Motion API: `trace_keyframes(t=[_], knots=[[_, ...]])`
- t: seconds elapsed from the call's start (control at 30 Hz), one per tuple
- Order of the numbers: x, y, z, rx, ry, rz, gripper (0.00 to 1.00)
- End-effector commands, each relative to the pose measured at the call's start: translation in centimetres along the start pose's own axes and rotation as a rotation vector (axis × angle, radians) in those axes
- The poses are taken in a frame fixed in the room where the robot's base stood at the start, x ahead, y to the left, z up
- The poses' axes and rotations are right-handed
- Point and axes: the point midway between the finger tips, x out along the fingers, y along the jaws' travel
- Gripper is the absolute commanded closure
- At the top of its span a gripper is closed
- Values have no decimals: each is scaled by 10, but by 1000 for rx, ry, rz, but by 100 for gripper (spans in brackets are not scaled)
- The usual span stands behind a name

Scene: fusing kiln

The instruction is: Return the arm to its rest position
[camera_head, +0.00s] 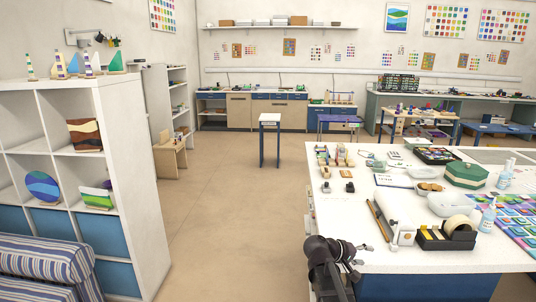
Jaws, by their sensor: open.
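My arm shows at the bottom centre of the head view, dark and folded, in front of the near left corner of the white worktable (440,259). My gripper (364,261) points to the right, with its small fingertips apart and nothing seen between them. It shows against the table's near edge; whether it touches the table I cannot tell. The lower part of my arm is cut off by the frame.
The worktable holds a tape dispenser (446,236), a paper roll (393,214), a green box (466,175) and bottles. A white shelf unit (130,180) and striped seat (45,262) stand left.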

Motion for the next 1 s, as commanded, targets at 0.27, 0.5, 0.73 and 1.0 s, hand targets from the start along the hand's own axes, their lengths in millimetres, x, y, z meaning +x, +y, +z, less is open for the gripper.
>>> trace_keyframes(t=[0.27, 0.5, 0.73, 1.0], knots=[[-18, -36, 46, 56, -66, -324, 32], [-48, -66, 79, 93, -119, -607, 32], [-89, -87, 106, 119, -160, -878, 32], [-130, -99, 125, 135, -190, -1111, 32]])
